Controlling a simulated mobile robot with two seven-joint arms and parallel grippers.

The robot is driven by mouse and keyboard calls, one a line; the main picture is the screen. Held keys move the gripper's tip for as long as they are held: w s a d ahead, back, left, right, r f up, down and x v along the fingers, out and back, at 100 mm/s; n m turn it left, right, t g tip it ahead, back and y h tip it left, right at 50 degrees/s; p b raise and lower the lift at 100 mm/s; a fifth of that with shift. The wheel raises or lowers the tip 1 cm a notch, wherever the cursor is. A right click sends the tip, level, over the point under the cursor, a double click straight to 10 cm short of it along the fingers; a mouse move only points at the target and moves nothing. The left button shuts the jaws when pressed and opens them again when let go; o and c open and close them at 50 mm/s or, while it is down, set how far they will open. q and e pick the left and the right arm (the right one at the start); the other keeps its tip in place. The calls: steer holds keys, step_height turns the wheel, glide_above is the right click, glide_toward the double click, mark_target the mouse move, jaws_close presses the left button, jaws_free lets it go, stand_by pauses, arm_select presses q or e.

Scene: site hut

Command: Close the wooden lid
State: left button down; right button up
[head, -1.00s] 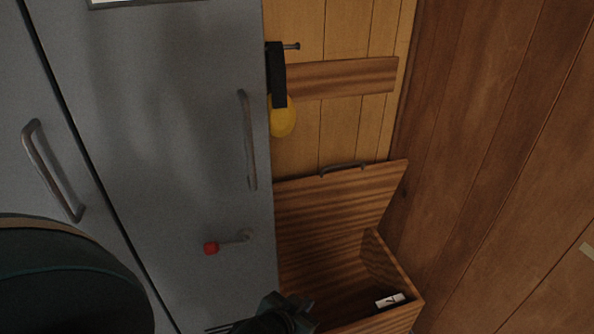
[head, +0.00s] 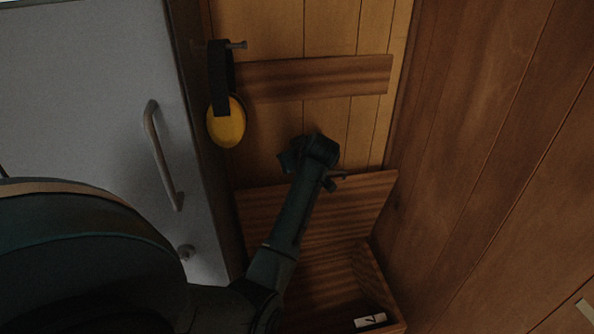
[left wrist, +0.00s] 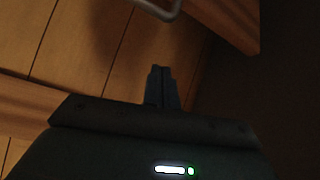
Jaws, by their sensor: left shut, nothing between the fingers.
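The wooden lid (head: 345,210) of the wooden box (head: 300,285) stands open, tilted back toward the plank wall. Its metal handle (head: 338,176) is at the lid's upper edge, partly hidden by my left arm. My left gripper (head: 312,155) is above and just behind that edge, near the handle, in front of the wall. In the left wrist view its fingers (left wrist: 161,72) are shut and empty. The handle (left wrist: 160,8) and the lid (left wrist: 232,20) show at the top there, apart from the fingertips. My right gripper is not in view.
A grey locker (head: 95,110) with a metal handle stands left of the box. Yellow ear defenders (head: 226,122) hang from a peg on the plank wall. A white card (head: 370,320) lies in the box. A wooden wall (head: 480,160) closes the right side.

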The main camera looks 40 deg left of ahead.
arm_select(q)
steer(key=f, duration=0.1)
steer(key=w+f, duration=0.1)
steer(key=f, duration=0.1)
steer(key=f+p, duration=0.1)
steer(key=f, duration=0.1)
steer(key=shift+w+a, duration=0.2)
steer(key=shift+a, duration=0.2)
steer(key=shift+s+d+f, duration=0.1)
steer(key=shift+d+f, duration=0.15)
steer(key=shift+f, duration=0.1)
